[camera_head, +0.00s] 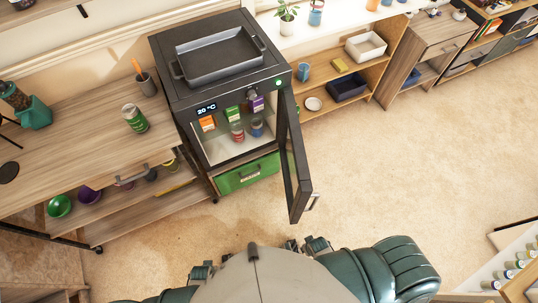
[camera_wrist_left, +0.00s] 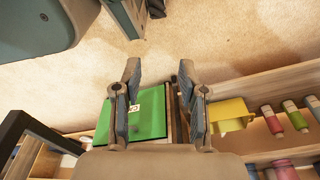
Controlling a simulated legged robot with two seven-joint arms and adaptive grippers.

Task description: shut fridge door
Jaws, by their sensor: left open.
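The black fridge (camera_head: 222,95) stands at the upper middle of the head view. Its door (camera_head: 298,165) is hinged at the right and stands wide open, its free edge toward me. The door handle (camera_head: 313,202) is on the outer face near that edge. Cartons and cans show inside the fridge. My left gripper (camera_wrist_left: 159,80) is open and empty in the left wrist view, over the floor and in front of the green drawer (camera_wrist_left: 140,112). In the head view my right gripper (camera_head: 305,245) seems to show just below the door's lower end; its fingers are unclear.
A grey tray (camera_head: 215,58) sits on the fridge. A low shelf (camera_head: 335,75) stands behind the door at the right. The floor (camera_head: 400,165) right of the door is clear.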

